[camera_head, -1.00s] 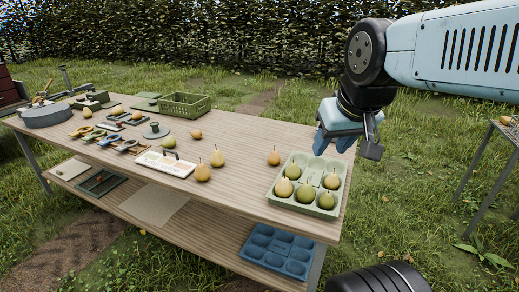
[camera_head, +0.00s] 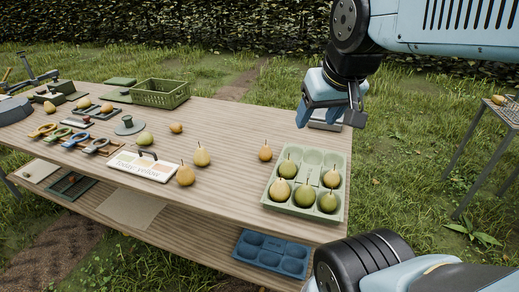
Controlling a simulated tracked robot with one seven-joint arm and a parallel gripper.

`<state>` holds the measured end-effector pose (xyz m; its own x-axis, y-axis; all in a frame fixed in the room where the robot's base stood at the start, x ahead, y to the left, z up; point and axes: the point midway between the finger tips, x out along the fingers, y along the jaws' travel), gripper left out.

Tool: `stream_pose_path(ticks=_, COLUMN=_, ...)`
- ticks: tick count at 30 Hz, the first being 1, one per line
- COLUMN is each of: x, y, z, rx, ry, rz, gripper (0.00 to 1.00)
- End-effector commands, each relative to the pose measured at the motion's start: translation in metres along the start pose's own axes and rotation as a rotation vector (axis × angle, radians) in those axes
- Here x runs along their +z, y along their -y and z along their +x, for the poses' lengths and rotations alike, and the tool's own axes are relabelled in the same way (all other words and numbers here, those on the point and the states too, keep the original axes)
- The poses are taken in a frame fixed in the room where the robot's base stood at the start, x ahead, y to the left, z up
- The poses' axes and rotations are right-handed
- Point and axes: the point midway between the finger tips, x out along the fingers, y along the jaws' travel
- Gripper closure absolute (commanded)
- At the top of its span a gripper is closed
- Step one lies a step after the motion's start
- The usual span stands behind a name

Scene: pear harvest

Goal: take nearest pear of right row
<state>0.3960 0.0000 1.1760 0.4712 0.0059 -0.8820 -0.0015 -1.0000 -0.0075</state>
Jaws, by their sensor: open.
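A green tray (camera_head: 266,200) stands at the right end of the wooden table and holds several pears in its pockets. A green pear (camera_head: 305,195) lies left of the nearest one, with a yellowish pear (camera_head: 281,189) further left and another pear (camera_head: 288,168) behind that. Some back and middle pockets are empty. My gripper (camera_head: 328,112) is open and empty, above the table's far right end, behind the tray and apart from the pears.
A green basket (camera_head: 161,93) stands at the back. A blue tray (camera_head: 272,252) lies on the lower shelf.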

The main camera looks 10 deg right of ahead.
Motion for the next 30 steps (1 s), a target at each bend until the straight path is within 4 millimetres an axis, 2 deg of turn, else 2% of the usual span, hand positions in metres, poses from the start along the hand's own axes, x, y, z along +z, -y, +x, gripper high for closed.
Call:
stream_pose_path(ticks=1, x=-0.005, y=0.000, z=0.004, rx=-0.006, ry=0.006, rz=0.004, gripper=0.36)
stream_pose_path(ticks=5, x=-0.026, y=-0.004, z=0.021, rx=-0.030, ry=0.021, rz=0.022, gripper=0.24)
stream_pose_path(ticks=10, x=-0.061, y=-0.004, z=0.053, rx=-0.057, ry=0.043, rz=0.062, gripper=0.10)
stream_pose_path(ticks=17, x=-0.103, y=-0.002, z=0.108, rx=-0.065, ry=0.072, rz=0.117, gripper=0.10)
stream_pose_path(ticks=21, x=-0.124, y=0.000, z=0.145, rx=-0.056, ry=0.087, rz=0.147, gripper=0.10)
stream_pose_path(ticks=30, x=-0.158, y=0.005, z=0.233, rx=-0.004, ry=0.109, rz=0.195, gripper=0.10)
